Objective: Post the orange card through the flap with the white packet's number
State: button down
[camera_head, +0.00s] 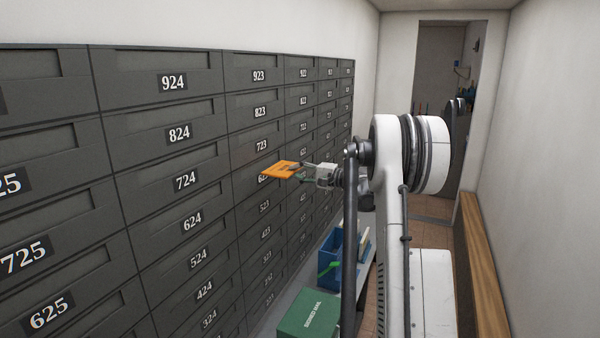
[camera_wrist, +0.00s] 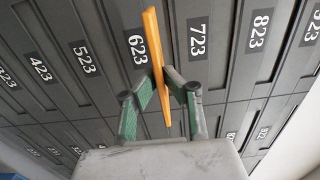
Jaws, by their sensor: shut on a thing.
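The orange card (camera_head: 281,170) is held out flat in front of the dark mailbox wall, near the boxes marked 723 and 623. My gripper (camera_head: 303,171) is shut on it. In the wrist view the card (camera_wrist: 154,52) shows nearly edge-on between the green-padded fingers of my gripper (camera_wrist: 163,90). It covers part of the wall between the labels 623 (camera_wrist: 137,48) and 723 (camera_wrist: 198,40). I cannot tell whether its far edge touches a flap. No white packet can be made out in either view.
Numbered mailboxes (camera_head: 172,134) fill the left wall. Below my arm stand a green box (camera_head: 308,314) and a blue crate (camera_head: 330,262) with items in it. A wooden bench (camera_head: 490,265) runs along the right wall. A doorway (camera_head: 437,120) is at the back.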

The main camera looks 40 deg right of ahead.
aim_at(286, 168)
jog(key=shift+p+x, duration=0.3)
jog(key=shift+x, duration=1)
jog(key=shift+b+x, duration=0.5)
jog(key=shift+x, duration=1.65)
jog(key=shift+w, duration=0.1)
jog(key=shift+b+x, duration=0.6)
jog(key=shift+x, duration=2.2)
jog(key=c, duration=1.8)
grip_release()
jog(key=shift+a, duration=0.1)
jog(key=shift+b+v, duration=1.05)
jog(key=shift+v, duration=3.5)
